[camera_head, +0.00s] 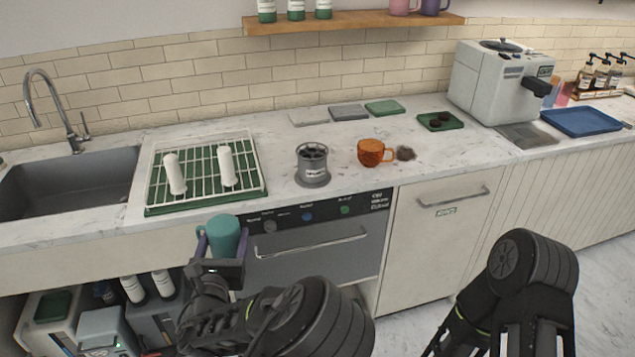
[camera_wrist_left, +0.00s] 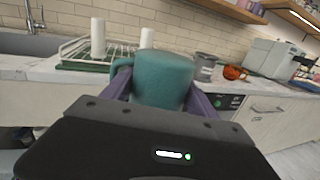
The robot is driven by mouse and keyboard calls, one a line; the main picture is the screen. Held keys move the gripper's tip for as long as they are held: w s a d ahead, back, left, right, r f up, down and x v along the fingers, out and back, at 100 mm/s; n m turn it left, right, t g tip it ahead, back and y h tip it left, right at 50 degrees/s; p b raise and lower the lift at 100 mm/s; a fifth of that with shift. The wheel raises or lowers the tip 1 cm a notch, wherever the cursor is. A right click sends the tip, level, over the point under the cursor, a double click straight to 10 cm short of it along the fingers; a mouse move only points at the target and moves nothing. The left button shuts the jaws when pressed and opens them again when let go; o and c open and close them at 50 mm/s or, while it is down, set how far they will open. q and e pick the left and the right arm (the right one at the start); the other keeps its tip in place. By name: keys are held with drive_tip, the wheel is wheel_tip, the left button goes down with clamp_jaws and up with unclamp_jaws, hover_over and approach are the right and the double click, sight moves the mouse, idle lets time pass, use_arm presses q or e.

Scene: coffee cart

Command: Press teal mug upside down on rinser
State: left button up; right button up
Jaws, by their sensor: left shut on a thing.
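The teal mug (camera_head: 223,236) is held by my left gripper (camera_head: 222,246), in front of the dishwasher and below the counter's front edge. The left wrist view shows the mug (camera_wrist_left: 162,80) between the two purple fingers, its handle on the left and a closed flat face at the top, so it looks upside down. The rinser appears to be the grey round device (camera_head: 313,165) on the counter, right of the drying rack; it also shows in the left wrist view (camera_wrist_left: 205,66). The mug is apart from it. My right arm shows at lower right, but its fingers are not visible.
A sink (camera_head: 68,186) is far left. A coffee machine (camera_head: 500,85) is at the back right.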

use_arm(q)
drive_tip(key=shift+w+f, duration=0.1)
drive_tip(key=shift+w, duration=0.2)
drive_tip(key=shift+s, duration=0.1)
drive_tip(key=w+b, duration=0.2)
drive_tip(key=w, duration=0.8)
drive_tip(key=shift+b, duration=0.3)
